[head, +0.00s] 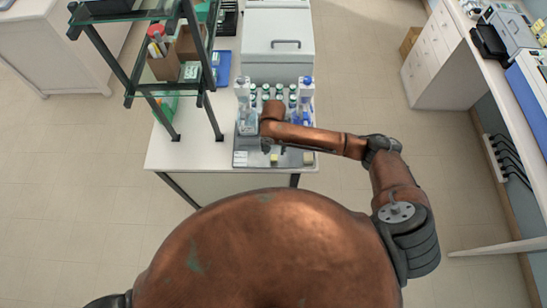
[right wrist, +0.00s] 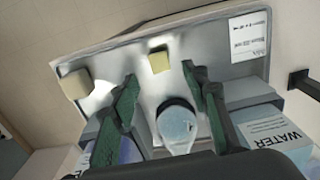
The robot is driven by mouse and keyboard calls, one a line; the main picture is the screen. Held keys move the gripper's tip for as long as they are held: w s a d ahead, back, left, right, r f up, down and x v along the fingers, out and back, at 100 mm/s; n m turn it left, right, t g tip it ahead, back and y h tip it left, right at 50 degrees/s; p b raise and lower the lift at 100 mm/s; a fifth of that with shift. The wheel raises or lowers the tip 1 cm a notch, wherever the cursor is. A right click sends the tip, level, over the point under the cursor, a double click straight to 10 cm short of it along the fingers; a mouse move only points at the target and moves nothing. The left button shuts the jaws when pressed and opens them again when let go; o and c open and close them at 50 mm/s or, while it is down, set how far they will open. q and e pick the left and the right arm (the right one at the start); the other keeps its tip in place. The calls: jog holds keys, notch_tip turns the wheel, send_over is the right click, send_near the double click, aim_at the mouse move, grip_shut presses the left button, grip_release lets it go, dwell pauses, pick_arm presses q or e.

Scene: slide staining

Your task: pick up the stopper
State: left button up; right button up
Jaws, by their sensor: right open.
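My right gripper (right wrist: 160,77) is open in the right wrist view, with green pads on both fingers. Between the fingers is a round pale-blue top with a dark rim (right wrist: 178,122), with a clear tapered part below it; I cannot tell for sure that this is the stopper. No finger clearly touches it. A small yellow block (right wrist: 159,61) and a tan block (right wrist: 75,84) sit on the grey metal tray (right wrist: 205,50). In the head view the right gripper (head: 266,146) hangs over the front of the bench, partly hidden by my arm. My left gripper is not in view.
A bottle labelled WATER (right wrist: 278,130) stands close to my right gripper's right finger. Several small bottles (head: 280,90) and white bottles (head: 306,90) stand behind the arm. A dark-framed glass shelf (head: 150,80) rises at the left of the bench. The floor is clear.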

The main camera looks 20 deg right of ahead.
aim_at(274, 157)
notch_tip(274, 157, down, 6)
jog(key=shift+r+p, duration=0.1)
jog(key=shift+p, duration=0.55)
jog(key=shift+c, duration=0.4)
jog(key=c, duration=0.8)
